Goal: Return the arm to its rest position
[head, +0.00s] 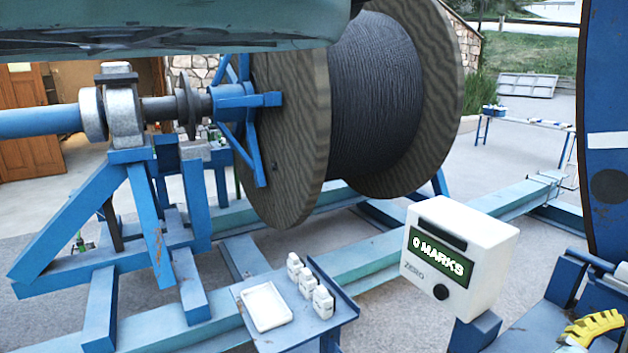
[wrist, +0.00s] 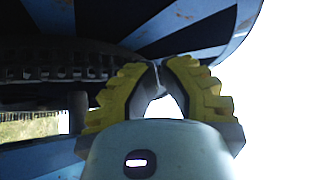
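My gripper (wrist: 160,66) shows in the wrist view with two yellow ribbed fingers. The fingertips come together at the top, with an open gap lower down between the fingers, and I see no object held. Behind the fingers is a dark and blue striped round surface (wrist: 170,30). In the head view yellow ribbed finger parts (head: 596,326) show at the lower right edge, to the right of the white counter box (head: 462,255). The rest position itself is not marked in either view.
A large wooden reel (head: 290,135) wound with dark cable stands on a blue frame (head: 150,215). A small blue side table (head: 290,330) holds a white tray (head: 267,306) and several small white containers (head: 310,284). A large blue disc (head: 606,130) fills the right edge.

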